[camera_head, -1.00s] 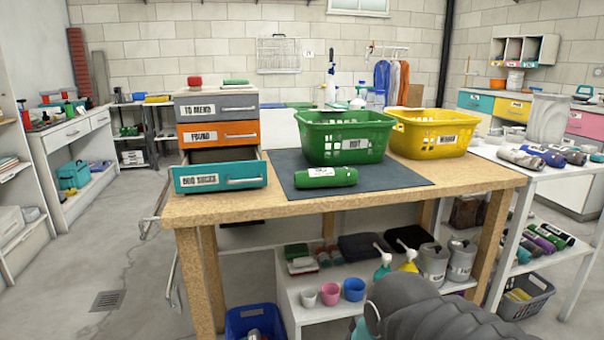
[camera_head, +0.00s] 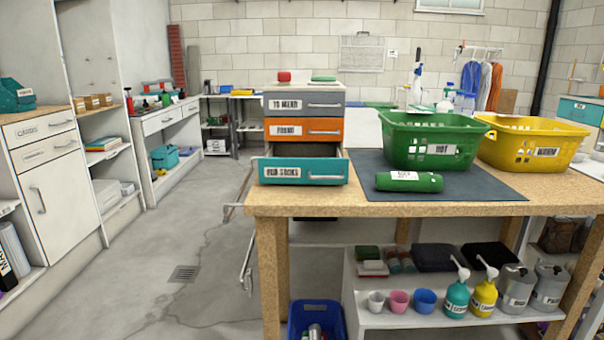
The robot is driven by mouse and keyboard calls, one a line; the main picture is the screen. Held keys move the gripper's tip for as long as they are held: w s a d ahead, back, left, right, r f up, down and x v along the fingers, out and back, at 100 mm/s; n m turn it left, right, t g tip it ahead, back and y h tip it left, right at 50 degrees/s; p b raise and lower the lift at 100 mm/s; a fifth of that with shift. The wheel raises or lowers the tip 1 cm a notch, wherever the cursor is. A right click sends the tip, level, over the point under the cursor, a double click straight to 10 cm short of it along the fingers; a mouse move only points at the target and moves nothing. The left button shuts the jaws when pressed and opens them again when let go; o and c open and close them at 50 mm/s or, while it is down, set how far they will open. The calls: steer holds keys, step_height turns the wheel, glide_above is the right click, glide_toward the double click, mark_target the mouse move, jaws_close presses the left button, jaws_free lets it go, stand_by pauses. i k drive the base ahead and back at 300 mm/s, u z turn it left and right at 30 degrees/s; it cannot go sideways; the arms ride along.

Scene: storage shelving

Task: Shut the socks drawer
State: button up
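A small three-drawer unit (camera_head: 304,95) stands on the left end of the wooden workbench. Its bottom drawer is teal, with a label that seems to read "ODD SOCKS" (camera_head: 303,172) and a light bar handle. This drawer is pulled out toward me, with a dark gap above its front. The orange drawer marked "FOUND" (camera_head: 304,129) and the grey drawer marked "TO MEND" (camera_head: 305,104) above it are shut. My gripper is not in view.
A green rolled bundle (camera_head: 409,181) lies on a dark mat (camera_head: 480,190) right of the drawer. A green basket (camera_head: 432,140) and a yellow basket (camera_head: 533,142) stand behind it. A blue bin (camera_head: 317,318) sits below the workbench (camera_head: 420,208). Open floor (camera_head: 190,230) lies to the left.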

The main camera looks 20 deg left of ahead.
mark_target(283, 164)
steer(key=z, duration=1.95)
steer(key=k, duration=1.25)
steer(key=u, duration=2.25)
steer(key=i, duration=0.5)
steer(key=u, duration=0.1)
